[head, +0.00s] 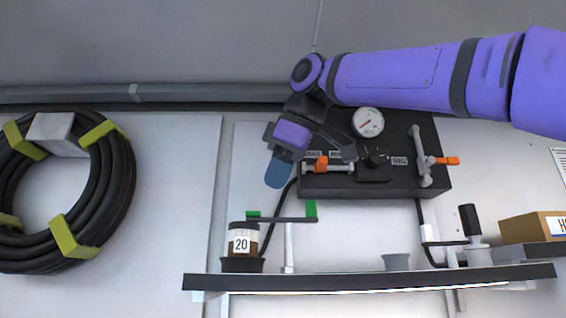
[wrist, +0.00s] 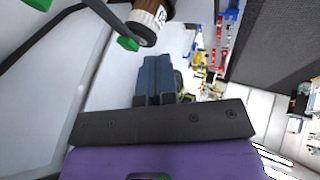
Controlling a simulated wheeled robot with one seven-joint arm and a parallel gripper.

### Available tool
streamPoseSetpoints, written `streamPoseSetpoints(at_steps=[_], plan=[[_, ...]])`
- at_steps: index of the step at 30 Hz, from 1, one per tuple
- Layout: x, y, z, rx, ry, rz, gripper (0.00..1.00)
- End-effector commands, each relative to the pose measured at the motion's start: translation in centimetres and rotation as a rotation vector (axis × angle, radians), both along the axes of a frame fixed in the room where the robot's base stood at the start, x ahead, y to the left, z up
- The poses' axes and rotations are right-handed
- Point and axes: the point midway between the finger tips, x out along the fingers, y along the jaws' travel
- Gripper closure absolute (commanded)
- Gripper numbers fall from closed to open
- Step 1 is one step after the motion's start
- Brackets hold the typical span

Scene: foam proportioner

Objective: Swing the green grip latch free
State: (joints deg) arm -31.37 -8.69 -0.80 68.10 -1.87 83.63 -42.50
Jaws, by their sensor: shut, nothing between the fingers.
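The green grip (head: 311,209) stands up at the right end of a dark latch bar (head: 282,219). The bar sits on a white post (head: 289,250), and a smaller green piece (head: 253,214) is at its left end, by the brown bottle (head: 241,242) labelled 20. In the wrist view, green pieces (wrist: 128,43) show at the bar's ends at upper left, one beside the bottle (wrist: 150,18). My gripper (head: 278,174) is shut and empty, its blue fingers (wrist: 155,80) pointing down above the bar, apart from it.
The black panel with a gauge (head: 368,122) and orange-handled valves (head: 438,161) is right of my gripper. The shelf (head: 360,278) carries a grey cup (head: 396,262), a black-handled fitting (head: 468,220) and a cardboard box (head: 530,228). A hose coil (head: 120,190) hangs at left.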

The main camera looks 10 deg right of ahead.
Motion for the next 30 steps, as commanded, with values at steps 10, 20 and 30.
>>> streamPoseSetpoints(at_steps=[10, 20, 30], plan=[[3.9, 1.3, -4.2, 0.001, 0.001, -0.003, 1.0], [6.6, 0.7, -4.1, 0.0, -0.001, -0.001, 1.0], [6.7, 0.6, -4.1, 0.0, -0.001, -0.001, 1.0]])
